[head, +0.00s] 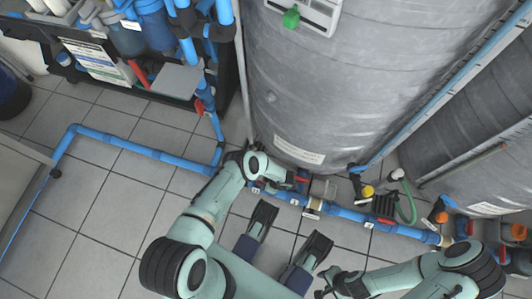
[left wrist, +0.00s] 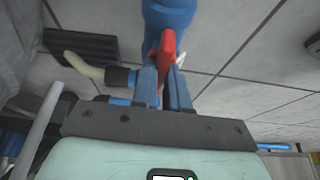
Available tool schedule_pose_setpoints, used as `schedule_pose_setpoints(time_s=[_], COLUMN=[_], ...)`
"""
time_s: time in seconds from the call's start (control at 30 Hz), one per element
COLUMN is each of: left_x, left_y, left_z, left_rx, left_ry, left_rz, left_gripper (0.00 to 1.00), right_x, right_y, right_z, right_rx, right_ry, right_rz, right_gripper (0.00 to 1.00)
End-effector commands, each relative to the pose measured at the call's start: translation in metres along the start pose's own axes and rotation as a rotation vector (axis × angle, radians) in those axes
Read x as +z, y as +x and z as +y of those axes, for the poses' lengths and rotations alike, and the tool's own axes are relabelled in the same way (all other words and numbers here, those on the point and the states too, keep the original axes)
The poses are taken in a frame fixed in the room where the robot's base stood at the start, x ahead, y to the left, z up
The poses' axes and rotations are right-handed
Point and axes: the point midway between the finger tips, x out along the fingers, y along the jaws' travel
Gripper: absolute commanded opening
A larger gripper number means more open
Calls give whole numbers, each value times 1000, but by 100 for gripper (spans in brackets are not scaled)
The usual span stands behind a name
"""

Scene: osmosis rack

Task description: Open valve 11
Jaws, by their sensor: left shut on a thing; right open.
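My left gripper (head: 298,181) is low at the blue floor pipe, in front of the large grey tank. In the left wrist view, the left gripper (left wrist: 163,88) is shut on a red valve handle (left wrist: 166,48), with one finger on each side of it. The handle stands along the blue pipe (left wrist: 168,14) behind it. No number on this valve can be read, so I cannot tell from the picture that it is valve 11. My right gripper (head: 324,288) is open and empty near the bottom edge of the head view, away from the pipe.
The grey tank (head: 330,90) stands close behind the pipe, with a second tank (head: 480,130) at the right. Another red handle (head: 385,221) and a green hose (head: 409,205) are along the pipe to the right.

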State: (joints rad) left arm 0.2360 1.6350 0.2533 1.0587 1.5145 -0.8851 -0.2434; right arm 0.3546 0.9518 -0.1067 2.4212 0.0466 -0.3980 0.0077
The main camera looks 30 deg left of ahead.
Motion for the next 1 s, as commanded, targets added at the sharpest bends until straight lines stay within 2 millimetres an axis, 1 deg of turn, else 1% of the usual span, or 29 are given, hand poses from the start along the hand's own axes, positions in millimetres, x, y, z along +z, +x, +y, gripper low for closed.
schedule_pose_setpoints(time_s=[0.03, 0.23, 0.67, 0.7, 0.77, 1.0], left_x=[2, 2, 1, 1, 1, 1], left_y=[3, 3, 3, 3, 3, 2], left_z=[-1, -1, -1, -1, -1, 0], left_rx=[-4, -19, -24, -24, -24, -24], left_ry=[-14, -49, -59, -59, -59, -57], left_rz=[-8, -8, -7, -7, -7, -5], left_gripper=[0, 0, 0, 20, 39, 39], right_x=[0, 0, 0, 0, 0, 0], right_y=[0, 0, 0, 0, 0, 0], right_z=[0, 0, 0, 0, 0, 0], right_rx=[0, 0, 0, 0, 0, 0], right_ry=[0, 0, 0, 0, 0, 0], right_rz=[0, 0, 0, 0, 0, 0], right_gripper=[43, 43, 43, 43, 43, 43])
